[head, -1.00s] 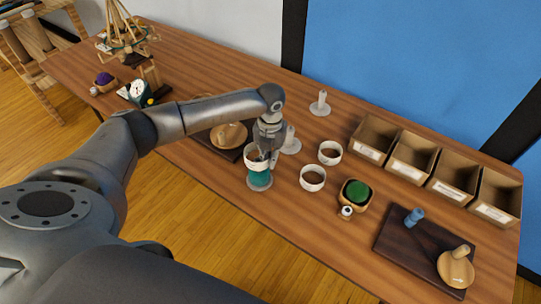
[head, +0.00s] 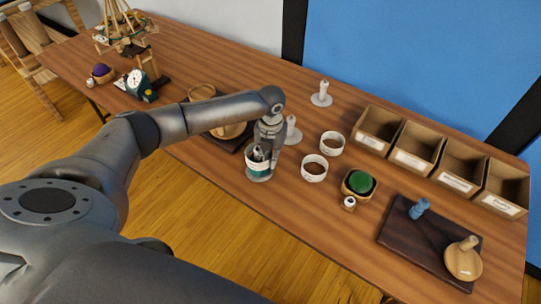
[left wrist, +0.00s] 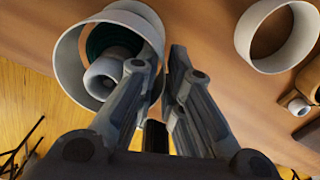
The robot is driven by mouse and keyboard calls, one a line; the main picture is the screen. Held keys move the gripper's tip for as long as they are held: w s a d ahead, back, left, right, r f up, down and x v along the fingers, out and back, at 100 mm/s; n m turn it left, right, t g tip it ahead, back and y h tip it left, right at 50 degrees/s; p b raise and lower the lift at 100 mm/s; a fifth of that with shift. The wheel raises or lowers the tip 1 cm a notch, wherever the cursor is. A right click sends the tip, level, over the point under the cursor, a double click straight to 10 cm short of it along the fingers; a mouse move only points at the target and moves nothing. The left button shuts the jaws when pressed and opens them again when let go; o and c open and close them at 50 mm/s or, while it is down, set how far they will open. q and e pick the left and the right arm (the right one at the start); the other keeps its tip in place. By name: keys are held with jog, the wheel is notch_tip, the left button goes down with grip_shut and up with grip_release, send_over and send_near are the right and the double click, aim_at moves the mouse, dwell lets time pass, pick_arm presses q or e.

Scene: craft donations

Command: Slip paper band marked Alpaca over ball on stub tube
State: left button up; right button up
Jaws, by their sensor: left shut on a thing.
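A white paper band (head: 250,164) sits around the teal yarn ball (head: 263,173) on its white stub tube, near the table's front edge. In the left wrist view the band (left wrist: 65,62) encircles the dark teal ball (left wrist: 100,38) and the white tube end (left wrist: 103,77). My left gripper (head: 262,153) is shut on the band's wall, with the wall between its fingertips (left wrist: 162,62). Any name on the band is unreadable. The ball's far side is hidden by band and fingers. My right gripper is out of view.
Two more white bands (head: 331,143) (head: 314,168) stand to the right. White stub stands (head: 321,95) (head: 293,131) are behind. Labelled bins (head: 415,150) and a dark board (head: 402,235) occupy the right.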

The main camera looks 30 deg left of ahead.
pick_arm(q)
jog(key=shift+s+f, duration=0.35)
jog(key=shift+f, duration=0.15)
jog(key=o, duration=0.6)
jog(key=shift+o, duration=0.5)
jog(key=shift+f, duration=0.15)
notch_tip(320, 180, up, 13)
jog(key=shift+w+d, duration=0.15)
jog(key=shift+w, duration=0.15)
jog(key=shift+f, duration=0.1)
